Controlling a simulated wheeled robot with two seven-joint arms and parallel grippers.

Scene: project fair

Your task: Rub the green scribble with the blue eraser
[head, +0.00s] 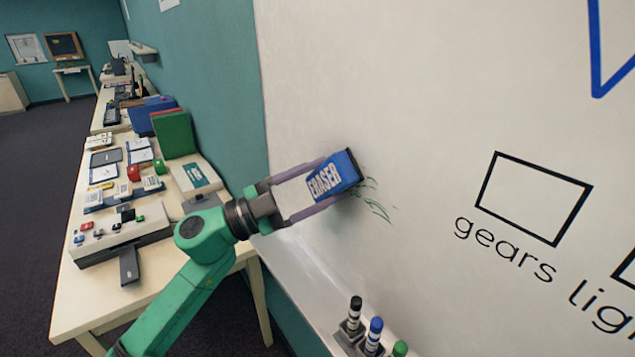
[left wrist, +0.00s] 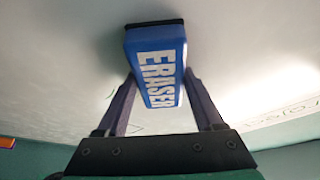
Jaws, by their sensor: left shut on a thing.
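The blue eraser (head: 334,175) has white "ERASER" lettering and a dark pad on its far end. My left gripper (head: 318,190) is shut on it, with one finger along each side. In the left wrist view the eraser (left wrist: 157,68) sits between the fingers, its dark end at the white surface. The green scribble (head: 374,206) is on the whiteboard (head: 430,100), just right of and below the eraser. Part of it may be hidden behind the eraser. I cannot tell for certain whether the pad touches the board. My right gripper is not in view.
Black, blue and green markers (head: 375,334) stand in holders on the tray below the board. A black-outlined box (head: 533,198) and the word "gears" are to the right. A cluttered table (head: 75,300) runs along the teal wall at left.

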